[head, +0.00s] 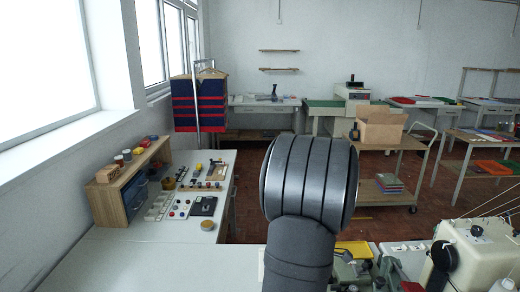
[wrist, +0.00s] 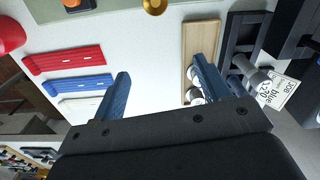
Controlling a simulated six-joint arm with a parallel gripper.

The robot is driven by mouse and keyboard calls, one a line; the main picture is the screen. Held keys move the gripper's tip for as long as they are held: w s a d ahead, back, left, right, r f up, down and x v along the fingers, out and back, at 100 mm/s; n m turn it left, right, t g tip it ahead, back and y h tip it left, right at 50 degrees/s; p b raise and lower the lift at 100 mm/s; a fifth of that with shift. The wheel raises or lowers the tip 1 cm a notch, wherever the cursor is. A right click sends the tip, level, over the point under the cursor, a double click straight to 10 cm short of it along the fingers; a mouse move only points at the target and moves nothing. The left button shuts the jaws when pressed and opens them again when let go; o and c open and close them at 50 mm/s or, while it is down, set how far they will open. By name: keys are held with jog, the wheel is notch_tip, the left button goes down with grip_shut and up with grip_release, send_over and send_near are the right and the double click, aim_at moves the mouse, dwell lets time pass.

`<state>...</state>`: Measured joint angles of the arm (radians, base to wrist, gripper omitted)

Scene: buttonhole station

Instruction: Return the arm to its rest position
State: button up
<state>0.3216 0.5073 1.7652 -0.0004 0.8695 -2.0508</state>
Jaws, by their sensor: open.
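My gripper (wrist: 161,72) shows in the wrist view with its two blue fingers spread wide apart. Nothing is between the fingers, only the pale table top (wrist: 145,45) beyond them. The right finger is close to a wooden board (wrist: 201,40) and the silver round parts at its lower end; I cannot tell whether they touch. In the head view my own dark, ribbed arm link fills the middle and the gripper is not visible.
The wrist view shows a red strip (wrist: 62,58), a blue strip (wrist: 77,84), a job label (wrist: 273,90) and a dark frame (wrist: 246,32). In the head view, a wooden shelf (head: 128,180) stands left, a sewing machine (head: 470,250) right.

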notch_tip(320, 180, down, 6)
dwell(0.4)
jog(key=o, duration=0.7)
jog(key=shift+c, duration=0.2)
jog(key=d+r+m, duration=0.2)
jog(key=d+r, duration=1.2)
jog(key=r, duration=0.5)
jog(key=s+d+r+h, duration=0.1)
jog(key=s+d+r, duration=0.25)
jog(key=r, duration=0.55)
jog(key=s+d+r, duration=0.3)
jog(key=s+r, duration=0.1)
jog(key=r, duration=0.4)
notch_tip(320, 180, down, 10)
jog(key=g, duration=0.1)
jog(key=shift+s+d+r, duration=0.25)
jog(key=shift+s+d, duration=0.15)
jog(key=shift+d, duration=0.05)
